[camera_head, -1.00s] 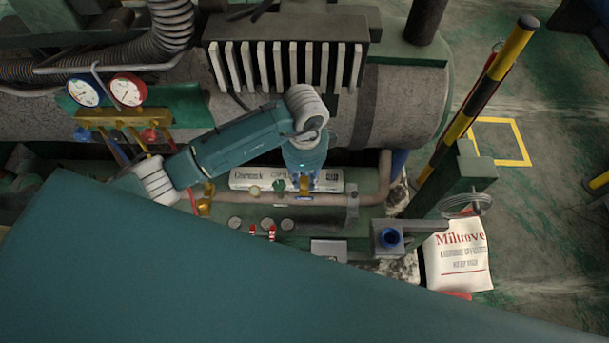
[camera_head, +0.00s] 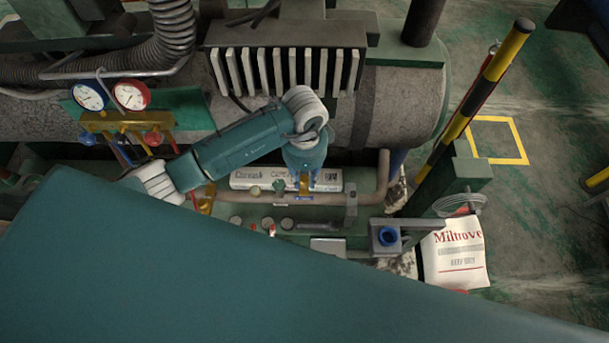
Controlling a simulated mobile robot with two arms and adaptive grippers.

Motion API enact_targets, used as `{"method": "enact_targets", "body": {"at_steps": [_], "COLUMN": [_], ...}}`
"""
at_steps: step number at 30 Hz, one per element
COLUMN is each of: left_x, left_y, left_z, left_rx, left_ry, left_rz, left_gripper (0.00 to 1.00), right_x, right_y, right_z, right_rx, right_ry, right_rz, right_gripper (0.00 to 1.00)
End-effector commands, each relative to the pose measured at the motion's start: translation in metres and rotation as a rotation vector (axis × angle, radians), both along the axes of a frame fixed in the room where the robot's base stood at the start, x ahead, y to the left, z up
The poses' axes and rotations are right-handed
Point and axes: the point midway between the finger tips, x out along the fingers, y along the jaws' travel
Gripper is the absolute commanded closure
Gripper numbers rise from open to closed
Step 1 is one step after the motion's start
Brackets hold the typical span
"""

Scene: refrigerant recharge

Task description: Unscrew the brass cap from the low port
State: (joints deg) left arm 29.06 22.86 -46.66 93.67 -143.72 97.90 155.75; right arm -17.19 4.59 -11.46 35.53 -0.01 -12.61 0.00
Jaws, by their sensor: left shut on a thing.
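My left gripper (camera_head: 304,180) points down at the copper pipe (camera_head: 362,198) on the green bench. It is shut on the brass cap (camera_head: 305,188), a small golden piece showing just below the fingers. The low port beneath is mostly hidden by the gripper and cap; a small blue label (camera_head: 305,198) shows below it. Whether the cap is free of the port cannot be told. My right gripper is not in view.
A gauge manifold (camera_head: 112,122) hangs at the left.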

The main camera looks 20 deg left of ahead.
Motion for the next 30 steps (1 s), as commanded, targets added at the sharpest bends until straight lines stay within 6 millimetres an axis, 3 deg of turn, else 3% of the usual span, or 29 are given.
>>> {"method": "enact_targets", "body": {"at_steps": [21, 30], "left_x": [0.000, 0.000], "left_y": [0.000, 0.000], "left_z": [0.039, 0.041], "left_rx": [0.000, 0.000], "left_ry": [0.000, 0.000], "left_rz": [-0.001, -0.001], "left_gripper": [1.00, 1.00], "right_x": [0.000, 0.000], "right_y": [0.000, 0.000], "right_z": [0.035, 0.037], "right_rx": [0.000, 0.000], "right_ry": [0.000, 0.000], "right_rz": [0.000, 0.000], "right_gripper": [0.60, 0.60]}}
